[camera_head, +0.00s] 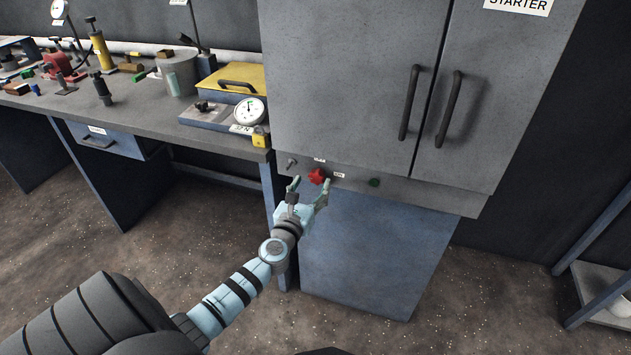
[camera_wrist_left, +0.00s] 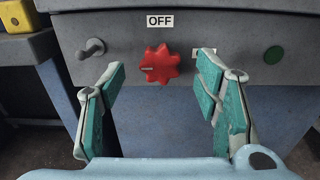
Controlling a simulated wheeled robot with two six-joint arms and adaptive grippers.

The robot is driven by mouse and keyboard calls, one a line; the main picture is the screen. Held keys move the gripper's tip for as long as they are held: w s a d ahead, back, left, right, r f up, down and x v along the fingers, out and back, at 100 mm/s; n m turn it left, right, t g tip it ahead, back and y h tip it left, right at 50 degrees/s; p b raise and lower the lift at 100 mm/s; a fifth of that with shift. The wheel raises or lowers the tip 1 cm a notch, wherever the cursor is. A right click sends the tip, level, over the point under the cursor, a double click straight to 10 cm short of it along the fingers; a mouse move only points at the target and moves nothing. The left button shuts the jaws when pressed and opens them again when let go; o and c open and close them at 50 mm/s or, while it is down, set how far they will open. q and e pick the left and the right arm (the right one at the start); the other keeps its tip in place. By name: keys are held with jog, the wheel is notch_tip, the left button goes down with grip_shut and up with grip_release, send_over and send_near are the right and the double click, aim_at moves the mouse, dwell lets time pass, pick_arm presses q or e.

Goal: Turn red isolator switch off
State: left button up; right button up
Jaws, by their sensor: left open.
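The red isolator switch (camera_head: 317,176) is a star-shaped knob on the grey strip below the cabinet doors. In the left wrist view the knob (camera_wrist_left: 160,64) has a pale pointer line on its left half, lying roughly level. An OFF label (camera_wrist_left: 160,21) is above it, and another label (camera_wrist_left: 209,62) to its right is partly hidden by a finger. My left gripper (camera_head: 308,188) is open, its fingers (camera_wrist_left: 162,95) spread to either side of the knob, apparently not touching it. My right gripper is not in view.
A metal toggle (camera_wrist_left: 91,48) is left of the knob and a green button (camera_wrist_left: 274,55) is right. The grey cabinet (camera_head: 345,80) has two black handles above. A cluttered workbench (camera_head: 140,115) with a gauge (camera_head: 249,110) and yellow padlock (camera_head: 260,137) stands to the left.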

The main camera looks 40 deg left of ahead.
aim_at(315, 178)
pick_arm(q)
jog(key=x, duration=0.3)
jog(key=shift+w+b, duration=0.3)
jog(key=shift+b, duration=0.05)
jog(key=c, duration=1.1)
